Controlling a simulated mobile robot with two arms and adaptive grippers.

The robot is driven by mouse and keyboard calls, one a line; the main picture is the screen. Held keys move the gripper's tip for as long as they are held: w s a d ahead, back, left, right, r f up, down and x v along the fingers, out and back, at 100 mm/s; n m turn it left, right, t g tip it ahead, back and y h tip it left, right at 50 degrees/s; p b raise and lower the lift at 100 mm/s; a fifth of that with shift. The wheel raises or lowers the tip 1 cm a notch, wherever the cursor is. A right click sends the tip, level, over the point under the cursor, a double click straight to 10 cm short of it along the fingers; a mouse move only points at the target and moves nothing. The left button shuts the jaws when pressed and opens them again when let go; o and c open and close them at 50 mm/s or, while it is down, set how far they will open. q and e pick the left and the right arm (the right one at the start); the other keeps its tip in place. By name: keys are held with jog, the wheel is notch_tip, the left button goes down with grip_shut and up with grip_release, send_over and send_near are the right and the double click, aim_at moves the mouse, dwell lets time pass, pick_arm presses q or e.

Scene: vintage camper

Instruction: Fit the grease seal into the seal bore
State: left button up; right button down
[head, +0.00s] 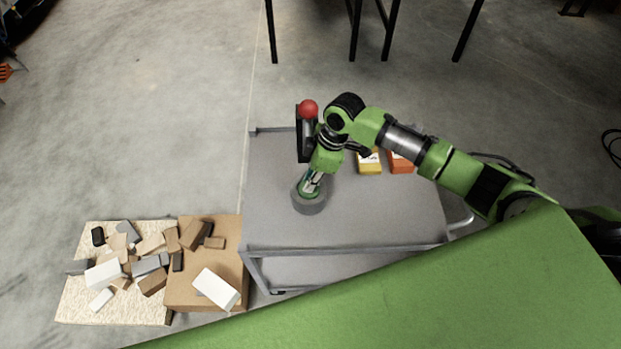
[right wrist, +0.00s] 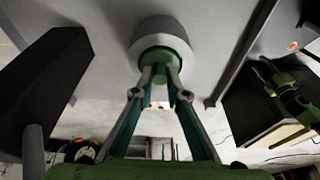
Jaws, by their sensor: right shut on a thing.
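The grease seal looks to be the green round piece (right wrist: 168,62) between my right fingertips in the right wrist view. My right gripper (head: 311,184) is shut on it, pointing down at the grey round housing (head: 309,205) on the cart. That housing also shows in the right wrist view (right wrist: 160,29). The green seal is at the mouth of the housing, in line with it as far as I can see. The seal bore is hidden behind the seal and fingers, so I cannot tell how deep the seal sits. My left gripper is not in view.
The housing stands on a grey metal cart (head: 400,222). A yellow box (head: 369,163) and an orange box (head: 401,163) sit behind my right arm. A dark upright object (head: 301,140) stands near a red ball (head: 308,108). Loose blocks lie on boards (head: 75,300) at the left.

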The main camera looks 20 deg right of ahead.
jog(key=shift+f, duration=0.1)
jog(key=c, duration=2)
grip_release()
jog(key=shift+v, duration=6.15)
jog(key=shift+s, duration=0.1)
